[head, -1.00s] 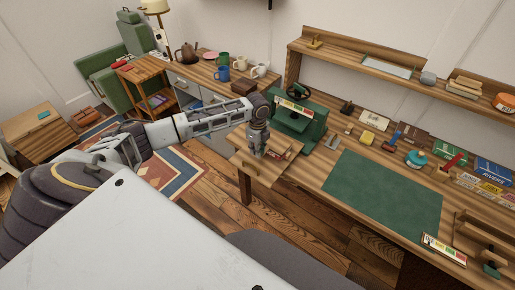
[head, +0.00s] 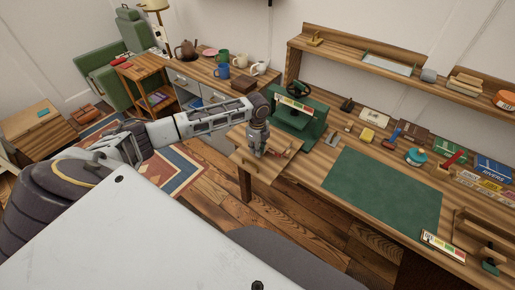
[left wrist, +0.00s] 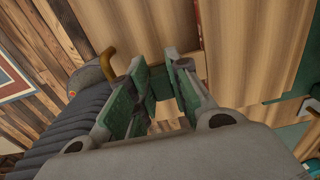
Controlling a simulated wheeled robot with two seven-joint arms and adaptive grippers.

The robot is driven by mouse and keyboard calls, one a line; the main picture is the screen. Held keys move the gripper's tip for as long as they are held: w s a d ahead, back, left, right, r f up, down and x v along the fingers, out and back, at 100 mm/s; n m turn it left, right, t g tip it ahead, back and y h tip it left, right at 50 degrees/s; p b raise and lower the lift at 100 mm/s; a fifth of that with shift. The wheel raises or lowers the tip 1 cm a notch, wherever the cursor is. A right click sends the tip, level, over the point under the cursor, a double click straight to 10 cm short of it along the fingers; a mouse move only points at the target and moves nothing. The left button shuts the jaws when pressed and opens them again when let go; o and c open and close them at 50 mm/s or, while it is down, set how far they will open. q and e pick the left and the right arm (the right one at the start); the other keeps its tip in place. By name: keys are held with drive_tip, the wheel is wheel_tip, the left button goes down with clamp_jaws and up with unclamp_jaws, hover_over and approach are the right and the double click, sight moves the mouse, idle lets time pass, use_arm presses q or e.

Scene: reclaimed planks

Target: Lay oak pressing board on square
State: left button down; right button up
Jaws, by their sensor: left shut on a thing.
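My left gripper (head: 257,153) is at the left end of the workbench, pointing down over light wood. In the left wrist view its green-padded fingers (left wrist: 168,85) are close together on a pale wooden piece, which I take for the oak pressing board (left wrist: 135,22). The fingers hide much of the grip, and the board's outline is hard to separate from the wood around it. A curved brass handle (left wrist: 107,64) shows beside the fingers. The green mat (head: 383,193), the likely square, lies flat and bare on the bench, right of the gripper. My right gripper is not in view.
A green press (head: 298,122) stands just behind and right of my left gripper. Small tools, boxes and books line the bench's back, with a blue book (head: 492,168) at right. A wooden frame (head: 480,235) stands at the front right.

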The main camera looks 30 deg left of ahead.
use_arm(q)
drive_tip(key=shift+f, duration=0.15)
drive_tip(key=c, duration=1.3)
unclamp_jaws()
drive_tip(key=shift+o, duration=0.2)
wheel_tip(320, 180, up, 12)
drive_tip(key=shift+f, duration=0.1)
